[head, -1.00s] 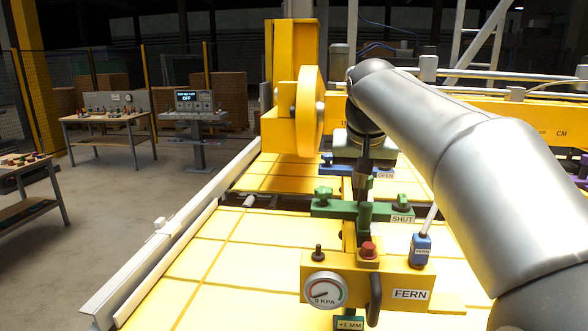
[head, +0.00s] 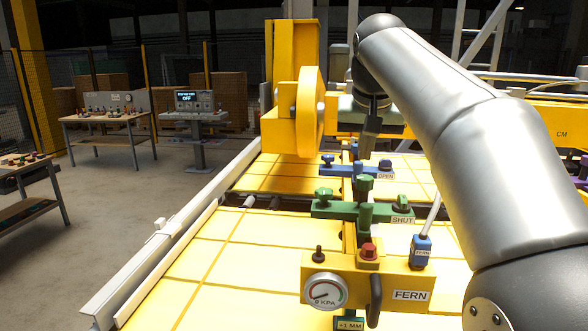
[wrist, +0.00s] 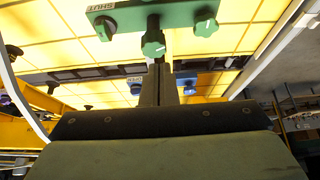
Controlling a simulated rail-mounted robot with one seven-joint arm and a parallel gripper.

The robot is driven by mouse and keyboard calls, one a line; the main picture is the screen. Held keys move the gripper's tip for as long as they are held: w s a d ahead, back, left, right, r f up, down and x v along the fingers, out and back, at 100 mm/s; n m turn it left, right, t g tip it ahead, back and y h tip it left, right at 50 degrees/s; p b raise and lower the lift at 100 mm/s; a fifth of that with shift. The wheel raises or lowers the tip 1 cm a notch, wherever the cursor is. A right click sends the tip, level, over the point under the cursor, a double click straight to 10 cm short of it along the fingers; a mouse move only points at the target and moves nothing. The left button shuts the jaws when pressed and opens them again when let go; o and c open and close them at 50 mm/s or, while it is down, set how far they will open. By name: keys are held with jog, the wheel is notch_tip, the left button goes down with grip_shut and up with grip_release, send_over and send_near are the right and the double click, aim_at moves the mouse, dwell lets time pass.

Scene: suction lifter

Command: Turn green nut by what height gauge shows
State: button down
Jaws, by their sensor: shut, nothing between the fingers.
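A green nut (head: 364,183) with a lobed head stands on the middle post of the green crossbar (head: 340,210); it also shows in the wrist view (wrist: 153,44). The crossbar carries a left green knob (head: 324,194) and a right one (head: 402,202) by a SHUT label. My gripper (head: 369,148) is shut and empty, above and behind the green nut in the head view, apart from it. A small plate (head: 350,324) reading +1 MM sits below the yellow FERN block (head: 345,262). The round dial (head: 326,290) on that block reads in KPA, near 0.
A blue crossbar (head: 345,171) with blue knobs and an OPEN label lies behind the green one. A yellow wheel (head: 311,112) stands left of my arm. A red knob (head: 368,249) and a black handle (head: 376,295) are on the FERN block. The yellow panel's left side is clear.

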aim_at(362, 176)
notch_tip(362, 176, down, 6)
jog(key=d+b, duration=0.2)
jog(key=b, duration=0.3)
jog(key=shift+d, duration=0.2)
jog(key=shift+w+a, duration=0.1)
jog(key=shift+w, duration=0.05)
dwell(0.8)
jog(key=shift+a+p, duration=0.2)
jog(key=shift+p, duration=0.15)
jog(key=shift+a, duration=0.25)
jog(key=shift+w+a+p, duration=0.1)
jog(key=shift+a+p, duration=0.6)
jog(key=shift+p, duration=0.2)
jog(key=shift+w, duration=0.1)
jog(key=shift+s+a+f, duration=0.1)
jog(key=shift+s+a, duration=0.05)
jog(key=shift+s, duration=0.1)
